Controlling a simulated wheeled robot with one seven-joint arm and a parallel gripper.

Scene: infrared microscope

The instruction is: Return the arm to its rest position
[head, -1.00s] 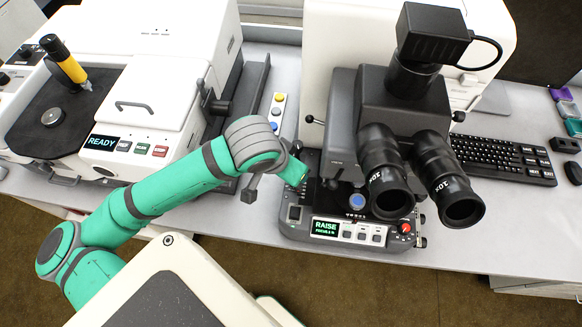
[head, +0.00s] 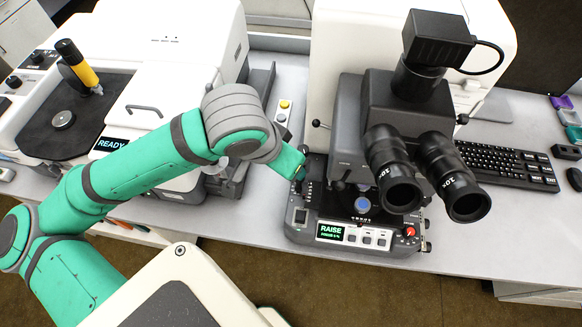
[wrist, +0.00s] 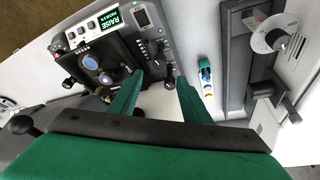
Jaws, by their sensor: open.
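My green arm (head: 147,160) reaches from the lower left across the front of the bench toward the microscope. My gripper (wrist: 157,95) shows in the wrist view as two green fingers spread apart, with nothing between them. In the head view only the green wrist end shows beside the left side of the microscope base, and the fingertips are hard to make out there. The microscope (head: 390,110) is dark with two eyepieces and a top camera. Its base panel has a display (head: 331,231) reading RAISE, which also appears in the wrist view (wrist: 112,19).
A white instrument (head: 175,60) with a READY display (head: 112,144) stands at the left. A keyboard (head: 505,165) and mouse (head: 574,179) are at the right. The floor in front is open.

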